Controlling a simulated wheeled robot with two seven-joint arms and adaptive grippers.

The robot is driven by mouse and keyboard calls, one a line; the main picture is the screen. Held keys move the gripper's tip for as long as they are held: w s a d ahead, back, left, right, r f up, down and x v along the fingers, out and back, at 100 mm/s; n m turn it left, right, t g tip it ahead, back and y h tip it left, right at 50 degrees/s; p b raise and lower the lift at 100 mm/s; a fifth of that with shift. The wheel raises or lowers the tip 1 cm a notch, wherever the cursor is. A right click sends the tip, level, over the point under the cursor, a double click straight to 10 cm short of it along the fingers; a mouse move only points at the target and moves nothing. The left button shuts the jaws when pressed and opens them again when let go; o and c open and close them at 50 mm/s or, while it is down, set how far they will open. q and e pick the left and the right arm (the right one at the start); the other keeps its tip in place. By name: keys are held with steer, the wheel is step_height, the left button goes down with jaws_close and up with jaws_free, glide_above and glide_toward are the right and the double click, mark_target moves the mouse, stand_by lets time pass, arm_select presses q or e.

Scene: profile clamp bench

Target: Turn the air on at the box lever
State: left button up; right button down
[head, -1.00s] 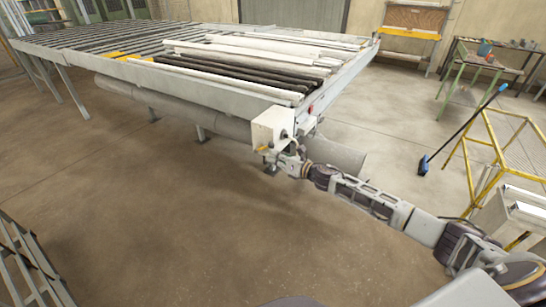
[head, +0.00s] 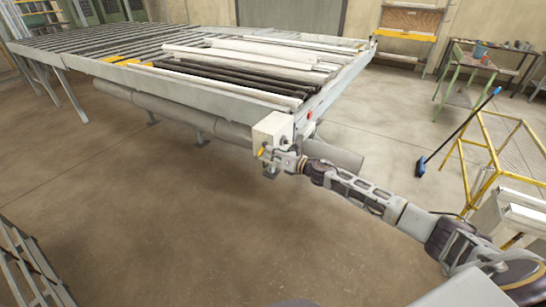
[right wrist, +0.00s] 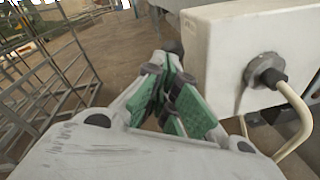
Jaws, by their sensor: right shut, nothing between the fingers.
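The white control box (head: 272,130) hangs at the near corner of the roller table. Its small yellow lever (head: 261,151) shows at the lower left of the box, standing steeply. My right gripper (head: 268,156) is shut and empty, close beside the lever; I cannot tell whether they touch. In the right wrist view the green-padded fingers (right wrist: 172,92) are together, left of the box (right wrist: 222,45). The lever is hidden in that view. My left gripper is not in view.
The roller table (head: 200,85) carries several white and dark profiles. A grey cylinder (head: 335,152) lies beneath it, behind my right arm. A pale hose (right wrist: 295,105) leaves the box. The floor in front is clear.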

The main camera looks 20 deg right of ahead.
mark_target(263, 145)
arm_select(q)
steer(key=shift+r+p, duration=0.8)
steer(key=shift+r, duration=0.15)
arm_select(e)
steer(key=shift+w+a+r, duration=0.6)
steer(key=shift+w+r, duration=0.1)
steer(key=shift+w, duration=0.05)
steer(key=shift+w+a+r, duration=0.55)
steer(key=shift+w+r, duration=0.15)
steer(key=shift+w, duration=0.05)
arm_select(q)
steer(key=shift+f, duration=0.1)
arm_select(e)
steer(key=shift+f, duration=0.15)
